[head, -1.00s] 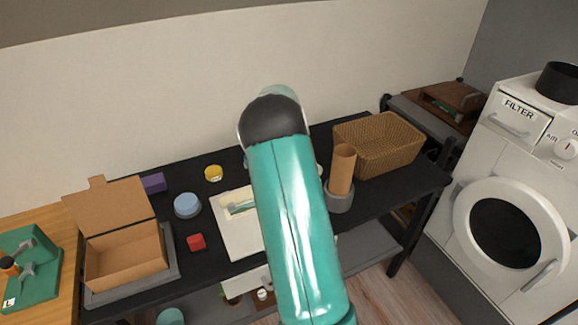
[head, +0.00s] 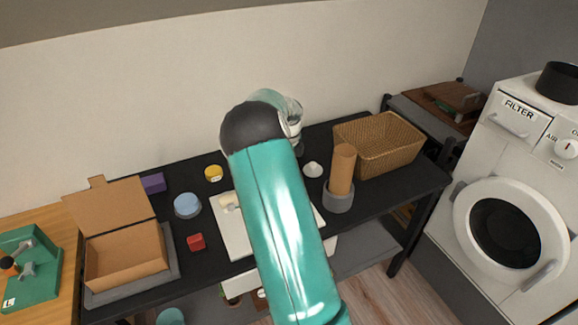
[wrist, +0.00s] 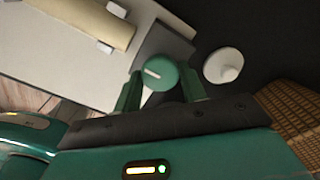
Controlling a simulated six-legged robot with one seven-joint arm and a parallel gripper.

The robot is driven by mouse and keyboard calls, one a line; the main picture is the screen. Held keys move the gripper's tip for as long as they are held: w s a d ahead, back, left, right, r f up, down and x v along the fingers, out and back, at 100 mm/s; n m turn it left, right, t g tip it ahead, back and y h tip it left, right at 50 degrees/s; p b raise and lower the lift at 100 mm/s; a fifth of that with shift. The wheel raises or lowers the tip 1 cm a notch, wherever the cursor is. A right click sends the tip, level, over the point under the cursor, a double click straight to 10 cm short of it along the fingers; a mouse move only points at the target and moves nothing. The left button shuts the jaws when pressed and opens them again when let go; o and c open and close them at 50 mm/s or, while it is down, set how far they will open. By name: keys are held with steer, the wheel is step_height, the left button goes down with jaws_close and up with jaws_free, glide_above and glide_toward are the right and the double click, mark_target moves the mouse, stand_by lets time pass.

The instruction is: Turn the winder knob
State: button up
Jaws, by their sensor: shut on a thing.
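The winder knob (wrist: 158,74) is a round green knob with a white mark across its face. It shows in the wrist view beside a dark grey block at the edge of a pale board (wrist: 70,50). My gripper (wrist: 160,88) is shut on the knob, one green finger on each side of it. A cream roll (wrist: 90,20) lies on the pale board between small light blocks. In the head view the board (head: 232,238) is partly hidden by my teal arm, which also hides the knob and the gripper's fingertips.
A small white cone-topped piece (wrist: 223,65) sits close to the right of the knob. A cardboard tube in a grey holder (head: 338,198) and a wicker basket (head: 375,145) stand right. A red block (head: 196,242), blue round piece (head: 187,205) and open cardboard box (head: 125,255) are left.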

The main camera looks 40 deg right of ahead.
steer(key=m, duration=0.4)
steer(key=shift+m, duration=2.2)
steer(key=o, duration=1)
step_height(320, 180, up, 14)
steer(key=shift+f, duration=0.1)
